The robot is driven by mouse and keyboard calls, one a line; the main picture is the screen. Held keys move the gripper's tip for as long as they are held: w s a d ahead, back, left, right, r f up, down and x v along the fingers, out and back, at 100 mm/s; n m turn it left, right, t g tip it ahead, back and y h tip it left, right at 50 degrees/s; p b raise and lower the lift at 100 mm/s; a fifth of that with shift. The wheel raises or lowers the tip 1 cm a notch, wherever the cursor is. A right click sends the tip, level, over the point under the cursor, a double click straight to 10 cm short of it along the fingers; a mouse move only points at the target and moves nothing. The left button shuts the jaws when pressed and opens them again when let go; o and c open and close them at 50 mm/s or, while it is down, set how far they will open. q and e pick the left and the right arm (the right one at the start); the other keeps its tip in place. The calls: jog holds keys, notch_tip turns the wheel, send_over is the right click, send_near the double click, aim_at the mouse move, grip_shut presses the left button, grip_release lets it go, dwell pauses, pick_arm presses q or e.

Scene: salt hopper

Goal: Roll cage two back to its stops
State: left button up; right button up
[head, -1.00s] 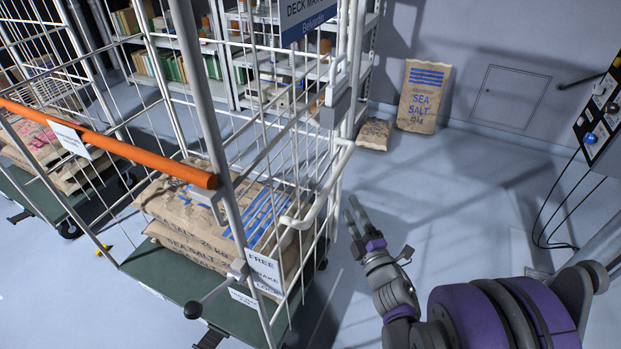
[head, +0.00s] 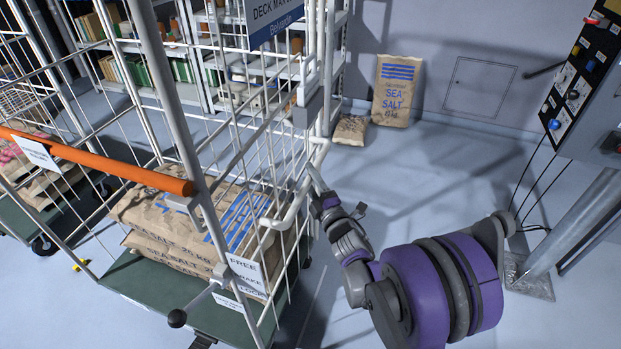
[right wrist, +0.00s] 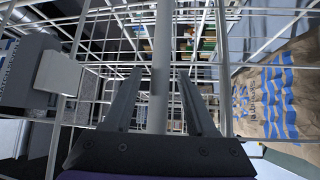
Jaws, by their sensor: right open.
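The near roll cage (head: 120,275) has white wire walls, a green base, an orange bar (head: 100,160) and stacked sea salt sacks (head: 175,220). I cannot read a cage number. A FREE / BRAKE label (head: 246,271) hangs by its near corner, beside a lever with a black knob (head: 178,318). My right gripper (head: 316,180) is at the cage's right side, close to its bent white handle tube (head: 300,205). In the right wrist view the gripper (right wrist: 158,75) is open, with a pale upright tube (right wrist: 160,95) showing between its fingers. Contact cannot be told. My left gripper is out of view.
Another cage with sacks (head: 40,175) stands at the left. Shelves (head: 190,70) are behind. A sea salt sack (head: 398,90) leans on the back wall beside a small sack (head: 350,129). A control panel (head: 590,80) stands at right. The floor between is clear.

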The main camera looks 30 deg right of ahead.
grip_shut()
dwell(1.4)
